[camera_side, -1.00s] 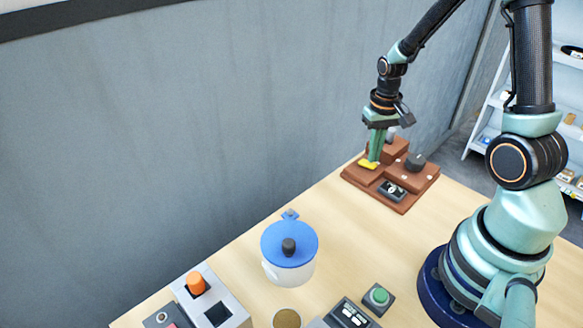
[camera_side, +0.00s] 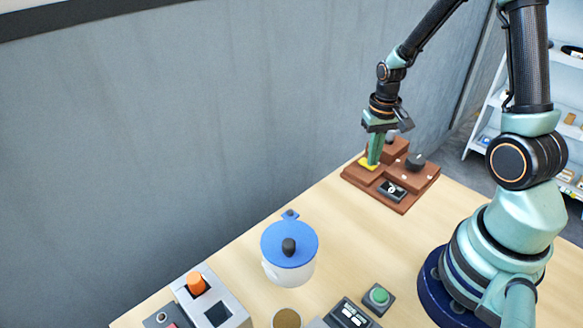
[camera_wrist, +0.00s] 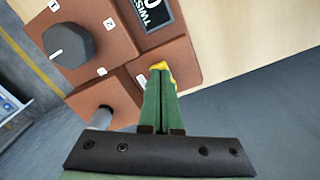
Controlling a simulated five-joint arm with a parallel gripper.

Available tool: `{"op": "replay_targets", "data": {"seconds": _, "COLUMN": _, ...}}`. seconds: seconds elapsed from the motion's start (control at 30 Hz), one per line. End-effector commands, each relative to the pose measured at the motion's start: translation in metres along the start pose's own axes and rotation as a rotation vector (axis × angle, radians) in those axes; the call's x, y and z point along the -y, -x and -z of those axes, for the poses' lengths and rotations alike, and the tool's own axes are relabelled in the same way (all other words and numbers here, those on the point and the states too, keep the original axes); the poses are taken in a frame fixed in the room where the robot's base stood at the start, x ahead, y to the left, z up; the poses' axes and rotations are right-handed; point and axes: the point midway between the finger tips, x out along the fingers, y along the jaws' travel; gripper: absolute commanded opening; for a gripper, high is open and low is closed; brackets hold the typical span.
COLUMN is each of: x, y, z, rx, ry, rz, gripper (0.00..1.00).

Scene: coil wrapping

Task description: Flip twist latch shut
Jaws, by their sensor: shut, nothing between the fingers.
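The brown latch block (camera_side: 408,204) stands at the table's far corner in the side view, and its stepped brown blocks also fill the upper left of the wrist view (camera_wrist: 110,65). A dark knob (camera_side: 415,161) sits on it; in the wrist view the knob (camera_wrist: 68,45) is faceted with a white mark. A yellow piece (camera_side: 366,165) lies at my fingertips, and its edge shows beyond them in the wrist view (camera_wrist: 160,66). My gripper (camera_side: 373,163) points down with its green fingers together, empty, at the yellow piece. The fingers hide part of that piece.
A white pot with a blue lid (camera_side: 289,239) stands mid-table. A grey box with an orange knob (camera_side: 197,284), a green button (camera_side: 379,297) and a round brown disc (camera_side: 287,318) are at the front. A grey wall (camera_side: 180,140) runs behind the table.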

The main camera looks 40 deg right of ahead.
Motion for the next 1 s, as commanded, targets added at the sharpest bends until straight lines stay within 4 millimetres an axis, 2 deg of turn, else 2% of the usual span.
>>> {"op": "replay_targets", "data": {"seconds": 0.8, "x": 0.000, "y": 0.059, "z": 0.001, "rx": -0.003, "ry": 0.000, "rz": 0.000, "gripper": 0.00}}
{"op": "replay_targets", "data": {"seconds": 1.0, "x": 0.000, "y": 0.068, "z": 0.000, "rx": 0.000, "ry": 0.000, "rz": 0.000, "gripper": 0.00}}
